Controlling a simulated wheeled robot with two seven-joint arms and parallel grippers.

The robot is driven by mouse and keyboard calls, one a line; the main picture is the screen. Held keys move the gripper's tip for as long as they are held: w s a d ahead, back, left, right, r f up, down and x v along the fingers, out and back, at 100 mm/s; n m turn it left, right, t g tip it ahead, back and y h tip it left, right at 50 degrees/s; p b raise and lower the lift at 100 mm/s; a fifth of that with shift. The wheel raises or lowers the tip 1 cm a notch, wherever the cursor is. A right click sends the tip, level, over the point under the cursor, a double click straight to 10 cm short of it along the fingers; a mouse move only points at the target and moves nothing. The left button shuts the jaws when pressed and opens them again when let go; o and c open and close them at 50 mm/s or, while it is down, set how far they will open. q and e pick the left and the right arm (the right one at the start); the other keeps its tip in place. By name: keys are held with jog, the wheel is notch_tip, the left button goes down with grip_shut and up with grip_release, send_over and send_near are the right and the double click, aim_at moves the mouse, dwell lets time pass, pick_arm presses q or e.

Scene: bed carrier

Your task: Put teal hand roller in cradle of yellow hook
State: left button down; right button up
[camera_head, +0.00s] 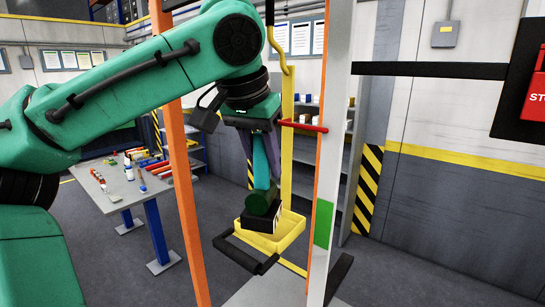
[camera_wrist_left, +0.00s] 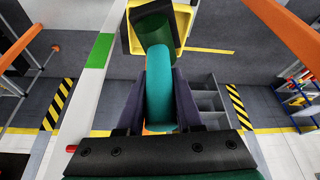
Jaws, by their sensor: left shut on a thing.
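The teal hand roller (camera_wrist_left: 159,90) is between the two dark fingers of my left gripper (camera_wrist_left: 160,78), which is shut on it. In the head view the roller (camera_head: 262,160) hangs steeply below the left gripper (camera_head: 257,150), with its dark green end lowest. The yellow hook (camera_head: 287,140) hangs upright beside it, with a yellow tray-like cradle (camera_head: 292,235) at its bottom. The cradle's yellow edge also shows in the wrist view (camera_wrist_left: 208,51). My right gripper is out of view.
An orange post (camera_head: 183,160) and a white-and-orange post (camera_head: 325,160) stand either side of the hook. A red bar (camera_head: 303,126) juts toward the gripper. A black bar (camera_head: 245,254) lies before the cradle. A workbench (camera_head: 118,185) with tools stands behind left.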

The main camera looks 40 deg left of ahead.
pick_arm(q)
jog(key=shift+w+a+f+p, duration=0.15)
jog(key=shift+w+f+p, duration=0.1)
jog(key=shift+w, duration=0.25)
jog(key=shift+w+a+f+p, duration=0.1)
jog(key=shift+w+f+p, duration=0.15)
jog(key=shift+w, duration=0.3)
jog(key=shift+w+a+f+p, duration=0.2)
jog(key=shift+w+p, duration=0.1)
jog(key=shift+w, duration=0.2)
jog(key=shift+d+f, duration=0.1)
jog(key=c, duration=0.6)
grip_release()
jog(key=shift+o, duration=0.2)
jog(key=s+d+r+b, duration=0.1)
jog(key=s+b, duration=0.5)
jog(key=s, duration=0.6)
jog(key=shift+s+d+r+b, duration=0.15)
jog(key=shift+d+b, duration=0.15)
jog(key=shift+d, duration=0.6)
